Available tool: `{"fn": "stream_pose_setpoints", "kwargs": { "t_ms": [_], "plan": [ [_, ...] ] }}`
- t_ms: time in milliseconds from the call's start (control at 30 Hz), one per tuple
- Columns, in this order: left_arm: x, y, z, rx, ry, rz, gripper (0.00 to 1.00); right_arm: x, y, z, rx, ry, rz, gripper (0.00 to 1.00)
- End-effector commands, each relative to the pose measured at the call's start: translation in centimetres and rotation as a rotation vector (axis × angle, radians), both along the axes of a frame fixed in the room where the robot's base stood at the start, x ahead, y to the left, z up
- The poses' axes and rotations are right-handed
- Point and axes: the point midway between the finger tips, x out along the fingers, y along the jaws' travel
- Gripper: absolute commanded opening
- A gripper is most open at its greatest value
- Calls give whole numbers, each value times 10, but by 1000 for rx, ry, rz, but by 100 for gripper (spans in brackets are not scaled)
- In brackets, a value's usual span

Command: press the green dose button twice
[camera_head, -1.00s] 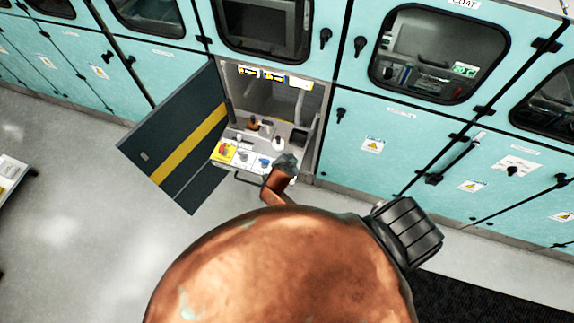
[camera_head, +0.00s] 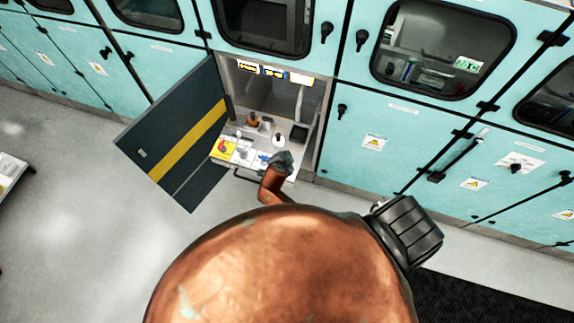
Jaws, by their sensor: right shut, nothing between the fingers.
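The open compartment (camera_head: 312,140) in the teal cabinet wall holds a pulled-out shelf with coloured panels and small bottles. A yellow panel with a red mark (camera_head: 222,149) sits at the shelf's front left, with white and blue parts beside it. I cannot make out the green dose button; it is too small to tell or hidden by my right gripper. My right gripper (camera_head: 281,158) is shut and empty at the shelf's front right edge, close to the blue part. Whether it touches anything I cannot tell. My left gripper is not in view.
A dark door with a yellow stripe (camera_head: 190,140) stands open left of the compartment. A brown bottle (camera_head: 253,119) and a white bottle (camera_head: 278,140) stand on the shelf. Closed teal cabinets line both sides.

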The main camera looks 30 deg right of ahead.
Motion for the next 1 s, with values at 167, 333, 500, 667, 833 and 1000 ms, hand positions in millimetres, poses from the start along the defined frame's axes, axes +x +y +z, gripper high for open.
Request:
{"fn": "stream_pose_setpoints", "kwargs": {
  "t_ms": [167,333,500,667,833,1000],
  "plan": [
    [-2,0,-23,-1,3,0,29,0,-1,-31,-2,2,0,0],
    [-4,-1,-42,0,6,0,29,-1,0,-53,2,2,-2,0],
    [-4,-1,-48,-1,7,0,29,0,0,-59,1,0,-1,0],
    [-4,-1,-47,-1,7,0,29,0,0,-58,0,1,-1,0],
    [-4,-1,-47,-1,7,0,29,0,0,-58,0,1,-1,0],
    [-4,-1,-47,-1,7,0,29,0,0,-58,0,1,-1,0]
  ]
}}
